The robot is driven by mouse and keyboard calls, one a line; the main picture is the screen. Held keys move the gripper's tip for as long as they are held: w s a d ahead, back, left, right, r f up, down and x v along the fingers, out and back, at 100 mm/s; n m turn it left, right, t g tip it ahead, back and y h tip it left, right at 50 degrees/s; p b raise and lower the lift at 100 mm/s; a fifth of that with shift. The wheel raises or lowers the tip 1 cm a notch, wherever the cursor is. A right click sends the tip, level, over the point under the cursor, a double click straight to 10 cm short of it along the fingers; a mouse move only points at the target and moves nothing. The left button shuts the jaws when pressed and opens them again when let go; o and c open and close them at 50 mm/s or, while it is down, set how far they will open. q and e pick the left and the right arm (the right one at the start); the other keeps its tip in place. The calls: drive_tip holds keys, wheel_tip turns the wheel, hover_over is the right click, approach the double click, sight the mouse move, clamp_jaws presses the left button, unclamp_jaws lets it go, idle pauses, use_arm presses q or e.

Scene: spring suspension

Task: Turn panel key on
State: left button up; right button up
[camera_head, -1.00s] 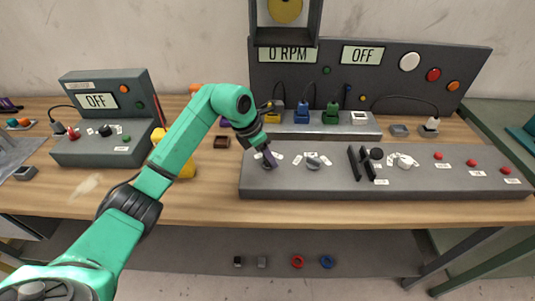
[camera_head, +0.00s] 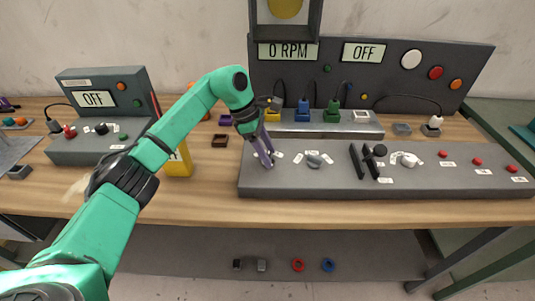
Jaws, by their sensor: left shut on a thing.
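The grey control panel (camera_head: 330,184) lies on the wooden bench, with knobs, two black levers and red buttons along its top. My left gripper (camera_head: 266,160) is at the panel's left end, pointing down, shut on the panel key; the gripper hides most of the key. White labels sit around that spot. The upright board behind has displays reading "0 RPM" (camera_head: 288,51) and "OFF" (camera_head: 363,53). My right gripper is not in view.
A smaller box with its own "OFF" display (camera_head: 93,99) stands at left. A yellow container (camera_head: 179,163) stands behind my left arm. Coloured plugs, including a blue one (camera_head: 303,111), stand behind the panel. The bench front right of my arm is clear.

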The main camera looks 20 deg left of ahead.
use_arm(q)
drive_tip(key=shift+w+r+m+g, duration=0.1)
drive_tip(key=shift+m+g, duration=0.35)
drive_tip(key=shift+m, duration=0.7)
drive_tip(key=shift+w+r+m+g, duration=0.1)
drive_tip(key=shift+m+g, duration=0.35)
drive_tip(key=shift+m, duration=0.7)
drive_tip(key=shift+s, duration=0.1)
drive_tip(key=o, duration=1.4)
drive_tip(key=shift+c, duration=0.2)
drive_tip(key=shift+f, duration=0.1)
